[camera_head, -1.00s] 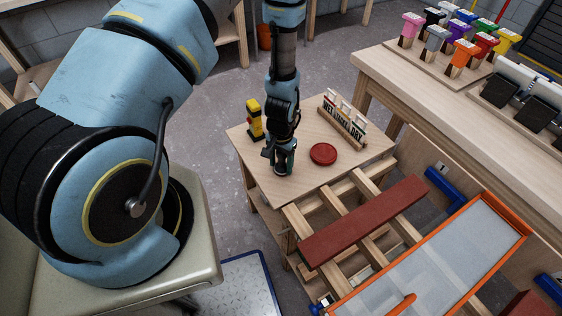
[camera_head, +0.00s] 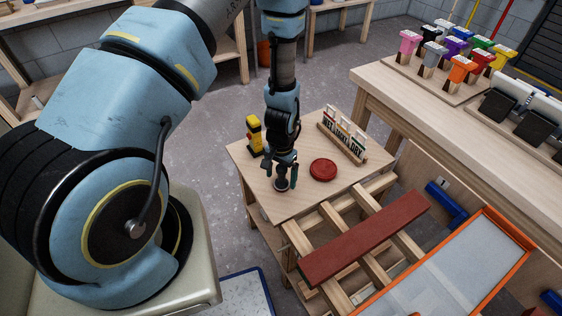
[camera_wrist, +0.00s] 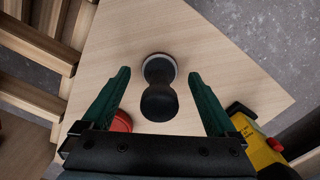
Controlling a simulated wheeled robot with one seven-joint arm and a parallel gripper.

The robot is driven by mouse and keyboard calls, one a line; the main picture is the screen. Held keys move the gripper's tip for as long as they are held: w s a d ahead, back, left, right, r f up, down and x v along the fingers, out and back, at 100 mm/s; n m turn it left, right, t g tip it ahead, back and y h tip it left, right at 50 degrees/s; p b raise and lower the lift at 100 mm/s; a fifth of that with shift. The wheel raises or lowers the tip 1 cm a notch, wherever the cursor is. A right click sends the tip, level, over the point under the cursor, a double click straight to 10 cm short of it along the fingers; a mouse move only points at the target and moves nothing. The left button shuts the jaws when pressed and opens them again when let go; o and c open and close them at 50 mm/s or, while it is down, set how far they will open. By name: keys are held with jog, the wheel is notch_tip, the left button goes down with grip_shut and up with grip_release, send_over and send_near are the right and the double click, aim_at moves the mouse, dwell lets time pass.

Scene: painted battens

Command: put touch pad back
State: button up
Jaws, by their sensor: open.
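The touch pad, a black knob-like handle (camera_wrist: 158,103) on a pale round base (camera_wrist: 161,66), stands on the small wooden table (camera_head: 245,160). In the head view it shows as a small dark shape (camera_head: 281,185) beneath my gripper (camera_head: 285,180). In the wrist view, my gripper (camera_wrist: 160,74) is open, with its green fingers on either side of the pad and a visible gap at each side. The pad's handle points up toward the wrist camera. A red round disc (camera_head: 323,169) lies right of the pad; it is partly hidden behind a finger in the wrist view (camera_wrist: 121,122).
A yellow and black device (camera_head: 255,136) stands behind my gripper on the left. A rack lettered WET, TACKY, DRY (camera_head: 342,143) stands at the back right. A red-brown batten (camera_head: 365,240) lies across wooden rails in front. An orange-rimmed tray (camera_head: 527,252) is at the right.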

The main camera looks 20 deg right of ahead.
notch_tip(320, 180, up, 10)
jog(key=shift+r+b, duration=0.25)
jog(key=shift+b, duration=0.95)
jog(key=shift+w+a+r, duration=0.15)
jog(key=shift+w+r, duration=0.1)
jog(key=w+a+r+n+t, duration=0.1)
jog(key=w+a+r+n, duration=0.35)
jog(key=a+r, duration=0.7)
jog(key=s+a+r+n, duration=0.1)
jog(key=a+r+n, duration=0.1)
jog(key=a+r, duration=0.2)
jog(key=s+a+r+n, duration=0.2)
jog(key=a+r, duration=0.2)
jog(key=a, duration=0.5)
jog(key=shift+s+r+n+t, duration=0.3)
jog(key=shift+n+t, duration=0.05)
jog(key=shift+t, duration=0.05)
